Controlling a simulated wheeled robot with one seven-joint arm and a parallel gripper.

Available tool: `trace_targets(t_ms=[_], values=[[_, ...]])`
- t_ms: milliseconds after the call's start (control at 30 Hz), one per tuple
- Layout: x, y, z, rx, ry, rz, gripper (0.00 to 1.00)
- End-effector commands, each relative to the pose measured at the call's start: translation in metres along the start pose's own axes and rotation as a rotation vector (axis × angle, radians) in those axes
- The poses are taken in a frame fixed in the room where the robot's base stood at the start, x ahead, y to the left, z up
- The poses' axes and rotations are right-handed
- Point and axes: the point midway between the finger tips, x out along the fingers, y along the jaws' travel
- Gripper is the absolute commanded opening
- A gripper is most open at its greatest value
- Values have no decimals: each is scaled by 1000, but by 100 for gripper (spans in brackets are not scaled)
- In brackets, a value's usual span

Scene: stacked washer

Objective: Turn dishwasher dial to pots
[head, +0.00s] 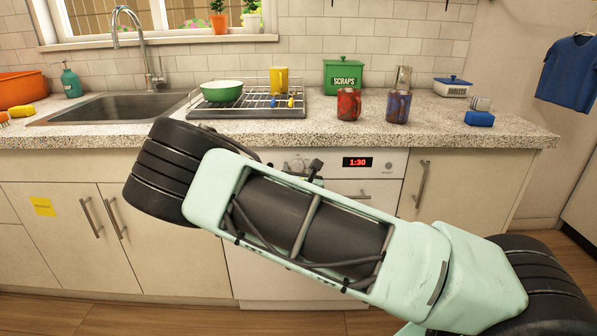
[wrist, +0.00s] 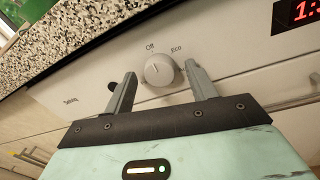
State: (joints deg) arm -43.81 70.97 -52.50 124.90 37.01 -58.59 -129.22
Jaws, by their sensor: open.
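The white dishwasher (head: 385,163) stands under the counter, its display (head: 357,162) reading 1:30. The display shows partly in the wrist view (wrist: 296,13). The round pale dial (wrist: 158,69) sits on the control panel. "Off" is printed above it and "Eco" at its upper right; a label further left is too blurred to read surely. I cannot read a "pots" label. My gripper (wrist: 160,72) is open, with one finger on each side of the dial in the wrist view. I cannot tell whether either finger touches it. In the head view my arm hides much of the panel.
The speckled counter (head: 430,125) overhangs the panel. Cabinets flank the dishwasher.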

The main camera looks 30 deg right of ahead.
Motion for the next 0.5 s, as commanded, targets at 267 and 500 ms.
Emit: trace_targets(t_ms=[267,500], values=[[0,0,0,0,0,0,12],[0,0,0,25,-1,0,12]])
